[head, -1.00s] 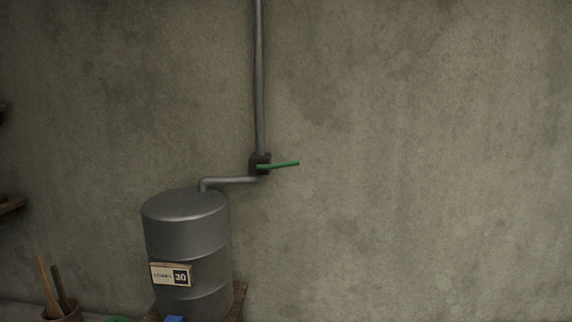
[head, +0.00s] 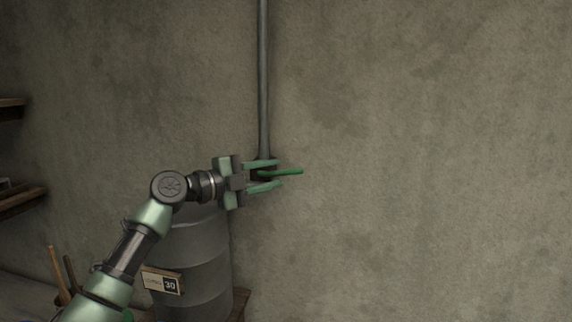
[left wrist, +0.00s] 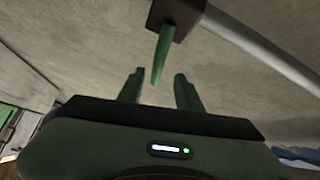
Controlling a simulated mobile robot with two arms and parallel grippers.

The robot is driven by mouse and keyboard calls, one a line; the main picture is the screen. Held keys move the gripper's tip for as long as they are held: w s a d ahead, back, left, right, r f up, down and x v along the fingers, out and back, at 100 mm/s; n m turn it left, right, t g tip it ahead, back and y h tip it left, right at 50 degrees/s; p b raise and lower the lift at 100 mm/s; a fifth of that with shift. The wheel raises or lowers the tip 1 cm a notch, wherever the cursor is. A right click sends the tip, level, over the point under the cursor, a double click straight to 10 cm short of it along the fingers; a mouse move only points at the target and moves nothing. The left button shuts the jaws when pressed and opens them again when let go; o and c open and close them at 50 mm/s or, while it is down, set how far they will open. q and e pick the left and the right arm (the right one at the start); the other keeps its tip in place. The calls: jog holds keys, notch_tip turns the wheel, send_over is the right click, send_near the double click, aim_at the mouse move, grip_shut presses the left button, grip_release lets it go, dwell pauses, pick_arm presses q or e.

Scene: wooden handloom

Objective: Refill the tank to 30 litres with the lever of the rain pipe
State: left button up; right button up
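The green lever (head: 291,172) sticks out to the right, roughly level, from the dark valve block on the rain pipe (head: 264,80). In the left wrist view the lever (left wrist: 161,58) comes from the dark block (left wrist: 177,16), its free end near the gap between my fingers. My left gripper (head: 280,173) is open at the valve, its fingers above and below the lever in the head view. It does not grip the lever. The grey metal tank (head: 205,255) stands below, partly hidden by my left arm. Its label (head: 162,281) shows 30. My right gripper is out of view.
Wooden shelves (head: 20,203) are on the wall at the left edge. A pot with wooden handles (head: 58,272) stands at lower left. The bare wall (head: 430,160) right of the pipe is free of objects.

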aim_at(285, 173)
pick_arm(q)
jog(key=p+x, duration=0.1)
jog(key=x, duration=0.3)
jog(key=shift+s, duration=0.15)
jog(key=shift+w+d+f, duration=0.25)
jog(key=shift+w+d, duration=0.15)
jog(key=shift+d, duration=0.35)
jog(key=shift+s+a, duration=0.1)
jog(key=shift+a, duration=0.25)
jog(key=shift+c, duration=0.3)
jog(key=c, duration=0.5)
grip_shut()
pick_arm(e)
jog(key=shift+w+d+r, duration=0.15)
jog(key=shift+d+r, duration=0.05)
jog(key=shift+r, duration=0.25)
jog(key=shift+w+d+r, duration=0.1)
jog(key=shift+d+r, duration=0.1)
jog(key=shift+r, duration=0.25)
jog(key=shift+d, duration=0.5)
